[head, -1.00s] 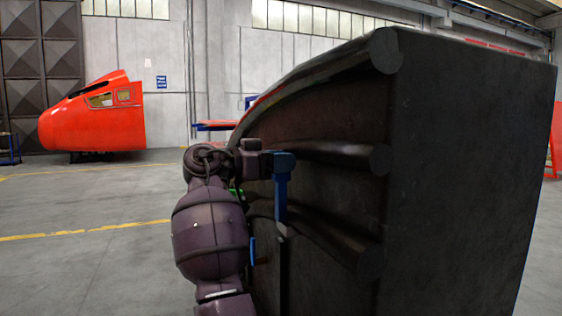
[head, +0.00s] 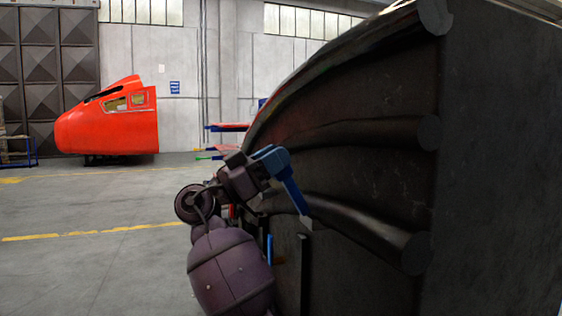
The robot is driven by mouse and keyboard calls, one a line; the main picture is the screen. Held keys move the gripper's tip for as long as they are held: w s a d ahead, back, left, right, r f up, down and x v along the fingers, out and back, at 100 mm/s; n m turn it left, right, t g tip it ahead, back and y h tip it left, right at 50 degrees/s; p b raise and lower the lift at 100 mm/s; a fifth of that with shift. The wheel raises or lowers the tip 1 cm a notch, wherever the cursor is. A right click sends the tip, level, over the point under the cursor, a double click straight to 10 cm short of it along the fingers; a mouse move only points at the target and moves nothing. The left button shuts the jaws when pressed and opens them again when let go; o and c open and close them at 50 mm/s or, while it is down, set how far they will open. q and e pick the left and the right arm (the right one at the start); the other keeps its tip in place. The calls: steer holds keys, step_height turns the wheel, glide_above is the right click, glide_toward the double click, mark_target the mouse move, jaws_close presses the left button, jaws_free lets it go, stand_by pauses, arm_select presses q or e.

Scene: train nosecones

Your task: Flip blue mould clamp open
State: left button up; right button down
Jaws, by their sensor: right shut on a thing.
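The blue mould clamp (head: 291,188) shows in the middle of the head view, in front of the dark mould (head: 360,160). It is tilted, its long part running down to the right to a grey tip that overlaps the mould's lower edge. My right gripper (head: 264,165) is at the clamp's upper end and is shut on it. The fingertips are partly hidden by the clamp and the gripper body. My left gripper is not in view.
The large mould with thick rounded ribs fills the right side, close to my right arm. A narrow blue part (head: 269,249) shows below the gripper. A red train nosecone (head: 110,127) stands far left. The floor (head: 90,270) on the left is clear.

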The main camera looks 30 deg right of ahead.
arm_select(q)
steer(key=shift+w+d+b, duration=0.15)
steer(key=shift+b, duration=0.15)
arm_select(e)
steer(key=shift+w+a+f+h, duration=0.15)
steer(key=shift+a+f+h, duration=0.25)
steer(key=shift+a+h, duration=0.2)
steer(key=c, duration=0.8)
jaws_free()
steer(key=shift+o, duration=0.2)
arm_select(q)
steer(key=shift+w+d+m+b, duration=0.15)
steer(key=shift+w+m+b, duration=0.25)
steer(key=shift+b, duration=0.2)
arm_select(e)
steer(key=v, duration=1)
steer(key=shift+a+f, duration=0.2)
steer(key=shift+a, duration=0.1)
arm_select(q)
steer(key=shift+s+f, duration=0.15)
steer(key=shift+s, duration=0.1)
